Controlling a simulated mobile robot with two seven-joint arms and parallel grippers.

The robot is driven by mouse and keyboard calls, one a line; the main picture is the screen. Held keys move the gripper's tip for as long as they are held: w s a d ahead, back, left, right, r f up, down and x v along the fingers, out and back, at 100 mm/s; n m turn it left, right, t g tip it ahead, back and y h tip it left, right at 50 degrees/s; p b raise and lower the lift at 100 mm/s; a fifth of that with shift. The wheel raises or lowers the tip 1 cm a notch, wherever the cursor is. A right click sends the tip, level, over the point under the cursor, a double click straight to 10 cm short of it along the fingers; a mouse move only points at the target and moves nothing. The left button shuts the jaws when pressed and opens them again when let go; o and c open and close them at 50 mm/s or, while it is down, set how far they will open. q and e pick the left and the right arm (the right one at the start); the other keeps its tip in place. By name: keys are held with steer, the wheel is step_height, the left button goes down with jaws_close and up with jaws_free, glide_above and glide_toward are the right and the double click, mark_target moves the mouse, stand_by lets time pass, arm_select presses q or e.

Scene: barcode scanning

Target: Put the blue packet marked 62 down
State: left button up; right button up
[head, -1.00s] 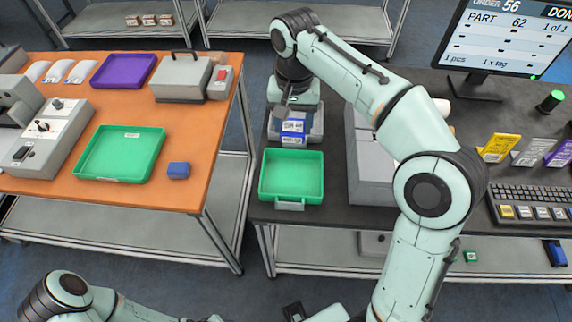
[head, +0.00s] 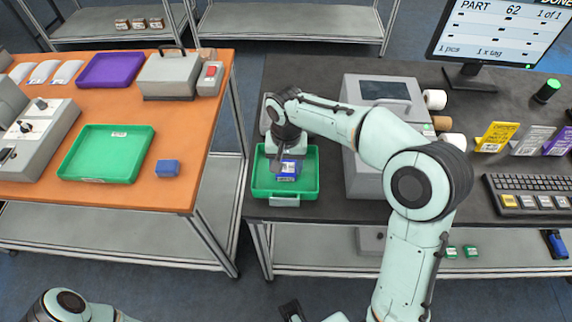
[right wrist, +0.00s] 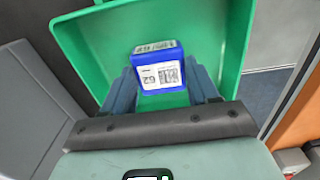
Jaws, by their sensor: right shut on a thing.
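The blue packet (head: 287,171), with white labels, is between the fingers of my right gripper (head: 286,164) over the small green tray (head: 261,191) on the dark table. In the right wrist view the blue packet (right wrist: 159,73) shows a label reading 62 and a barcode. My right gripper (right wrist: 165,90) is shut on it, with the green tray (right wrist: 100,45) around and behind it. I cannot tell whether the packet touches the tray floor.
A grey printer-like machine (head: 362,180) stands right of the tray. A monitor (head: 505,38) reads PART 62. A keyboard (head: 530,193) and several coloured cards stand at the right. The orange table (head: 180,120) holds a larger green tray (head: 105,153), a purple tray (head: 110,70) and a blue block (head: 167,168).

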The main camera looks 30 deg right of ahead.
mark_target(286, 168)
steer(key=shift+f, duration=0.15)
steer(key=shift+f, duration=0.15)
steer(key=o, duration=1.2)
steer(key=shift+c, duration=0.2)
step_height(286, 168, up, 12)
steer(key=p, duration=0.2)
steer(key=shift+r, duration=0.2)
